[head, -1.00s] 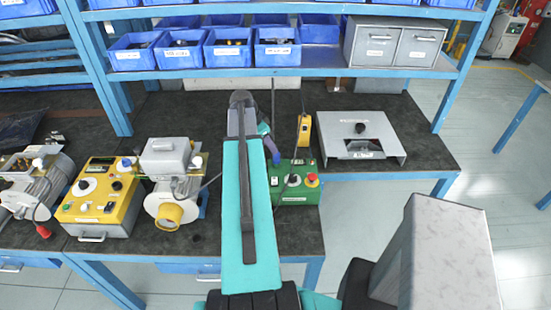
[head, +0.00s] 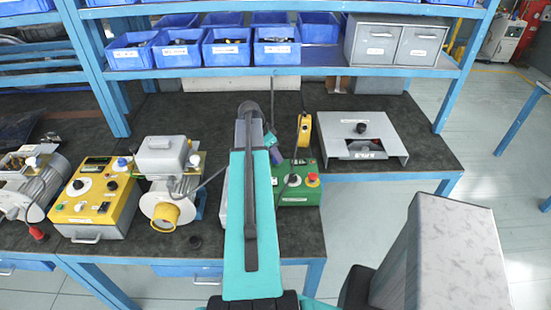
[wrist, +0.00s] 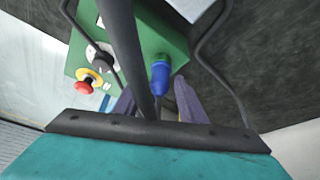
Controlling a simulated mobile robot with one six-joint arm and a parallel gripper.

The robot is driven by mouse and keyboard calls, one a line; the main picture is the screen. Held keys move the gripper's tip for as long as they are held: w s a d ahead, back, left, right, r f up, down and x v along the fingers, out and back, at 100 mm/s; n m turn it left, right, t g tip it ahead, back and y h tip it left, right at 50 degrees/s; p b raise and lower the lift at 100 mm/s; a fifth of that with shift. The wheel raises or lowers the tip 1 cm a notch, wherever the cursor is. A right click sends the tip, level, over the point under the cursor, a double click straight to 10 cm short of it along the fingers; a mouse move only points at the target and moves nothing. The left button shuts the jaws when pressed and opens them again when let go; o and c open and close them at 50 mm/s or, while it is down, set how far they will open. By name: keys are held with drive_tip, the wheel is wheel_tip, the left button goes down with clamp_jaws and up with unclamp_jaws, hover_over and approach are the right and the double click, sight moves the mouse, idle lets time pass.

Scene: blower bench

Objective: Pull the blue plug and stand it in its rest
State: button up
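The blue plug (wrist: 160,76) shows in the wrist view, seated in or against a collar on the green control box (wrist: 135,42). My gripper (wrist: 155,104) has its two purple fingers apart, and the plug lies ahead of the gap between them. No contact between fingers and plug is visible, and a dark bar of the tool hides part of the gap. In the head view the green box (head: 300,197) stands right of my arm, which hides the plug. I cannot make out the plug's rest in either view.
A red and yellow stop button (head: 312,179) sits on the green box. A yellow upright unit (head: 304,128) stands behind it. A grey metal stand (head: 390,143) is to the right. A yellow control box (head: 92,208) and a motor unit (head: 160,190) are left. Shelf bins line the back.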

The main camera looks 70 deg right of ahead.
clamp_jaws()
drive_tip(key=shift+r, duration=0.75)
idle(1.3)
drive_tip(key=shift+r+p, duration=0.75)
drive_tip(key=shift+r, duration=0.85)
drive_tip(key=shift+w, duration=0.1)
